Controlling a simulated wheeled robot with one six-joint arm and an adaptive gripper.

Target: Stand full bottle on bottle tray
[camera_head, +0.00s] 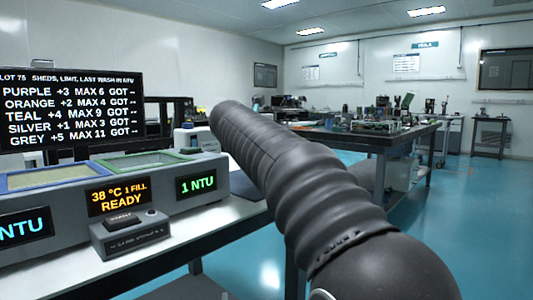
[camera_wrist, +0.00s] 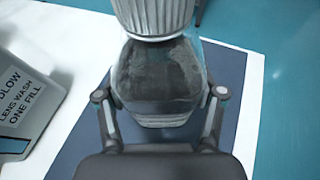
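A clear grey bottle (camera_wrist: 160,85) with a ribbed pale cap (camera_wrist: 155,15) fills the middle of the wrist view. It looks upright, cap toward the top of the picture. My gripper (camera_wrist: 160,90) has a finger on each side of it, close against its sides, and looks shut on it. The bottle is over a dark blue flat mat (camera_wrist: 75,150), which may be the bottle tray. Whether its base touches the mat I cannot tell. In the head view, my dark arm hides the gripper and bottle. How full the bottle is cannot be told.
A grey machine (camera_head: 155,190) with a "READY" display (camera_head: 119,196) stands on the white bench. A dark screen (camera_head: 68,108) lists colours. Another cluttered table (camera_head: 375,140) stands behind.

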